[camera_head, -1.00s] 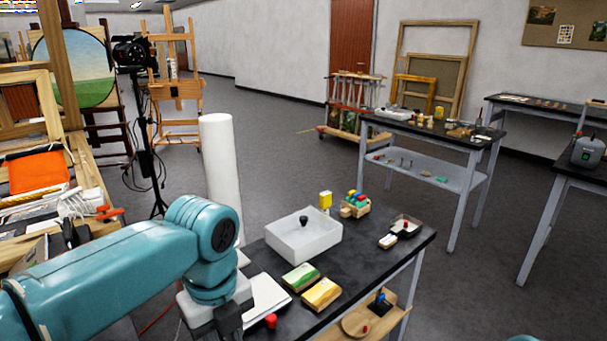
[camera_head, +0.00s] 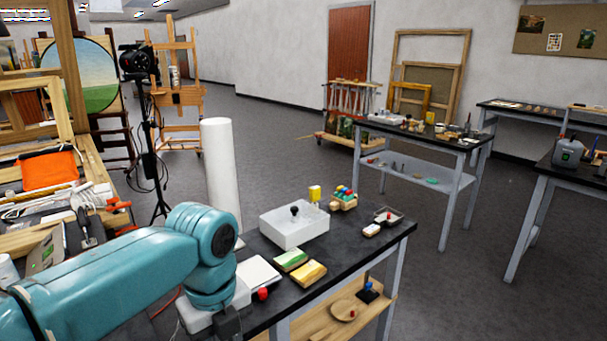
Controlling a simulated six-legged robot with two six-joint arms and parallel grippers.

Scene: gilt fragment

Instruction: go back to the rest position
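My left arm comes in from the left, teal, bent over the near left end of the black-topped table (camera_head: 352,243). Only the dark base of my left gripper (camera_head: 227,324) shows at the table's near edge; its fingertips are cut off by the lower frame edge or hidden. I cannot tell if it is open or shut. My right gripper is not in view.
A white cylinder (camera_head: 221,175) stands behind my arm. A wooden rack (camera_head: 344,199) with coloured pegs and a small tray (camera_head: 389,216) sit on the table. A cluttered bench (camera_head: 95,190) is at left, a tripod camera (camera_head: 136,60) behind it. Open floor (camera_head: 450,290) lies to the right.

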